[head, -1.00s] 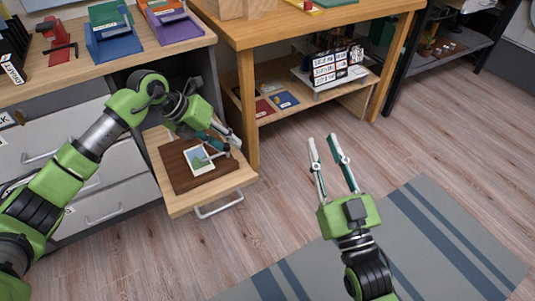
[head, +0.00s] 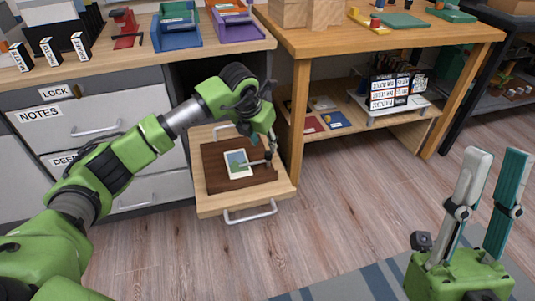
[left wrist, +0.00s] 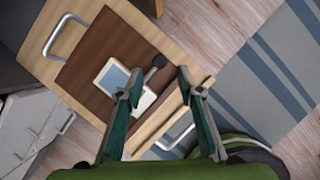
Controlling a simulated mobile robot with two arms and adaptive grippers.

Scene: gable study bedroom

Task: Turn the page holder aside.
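The page holder (head: 255,163) is a thin grey arm with a dark knob, lying over the right side of a small picture card (head: 236,168) on a dark brown board (head: 222,183). The board lies in a pulled-out wooden drawer. In the left wrist view the holder's dark knob (left wrist: 158,62) shows between my fingers, beyond the card (left wrist: 112,76). My left gripper (left wrist: 157,84) is open, one finger on each side of the holder; I cannot tell whether either touches it. In the head view its fingers are partly hidden. My right gripper (head: 498,160) is open and empty above the floor.
The drawer's front handle (head: 250,214) sticks out toward me. A wooden table leg (head: 299,125) stands close to the drawer's right side. A low shelf (head: 400,125) holds a display stand and booklets.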

